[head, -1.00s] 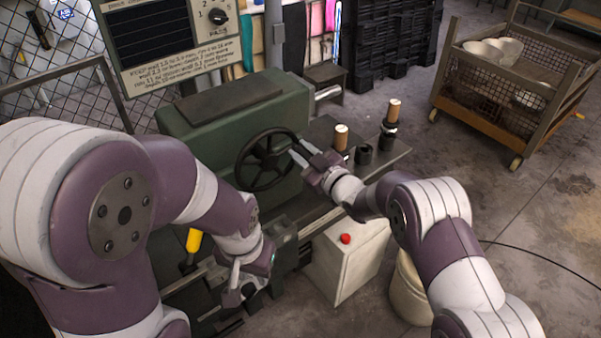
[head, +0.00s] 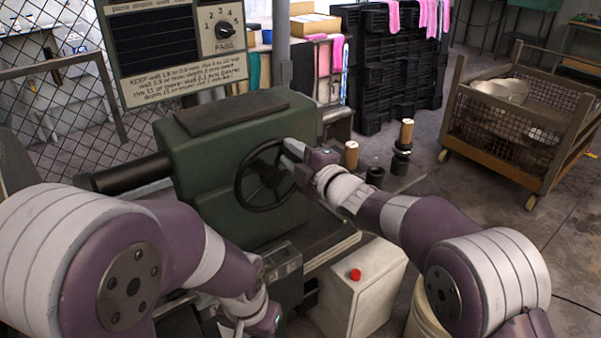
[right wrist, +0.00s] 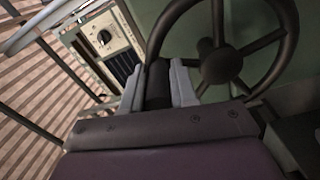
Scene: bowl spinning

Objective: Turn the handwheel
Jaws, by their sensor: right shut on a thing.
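The dark handwheel (head: 239,190) stands upright on the front of a green machine housing (head: 203,190). Its round rim, hub and spokes also show in the right wrist view (right wrist: 216,66). My right gripper (head: 291,153) is at the upper right of the rim. In the right wrist view my right gripper (right wrist: 158,88) has its two grey fingers on either side of a dark, rounded part at the wheel's rim, shut on it. I cannot tell whether that part is the rim itself or a handle. My left gripper (head: 240,324) is low in the head view, apart from the wheel, with its fingertips unclear.
A panel with a dial (head: 222,30) stands above the machine. Short cylindrical pieces (head: 352,155) stand on the ledge right of the wheel. A white box with a red button (head: 355,274) is below. A wheeled mesh cart (head: 510,140) stands at the right.

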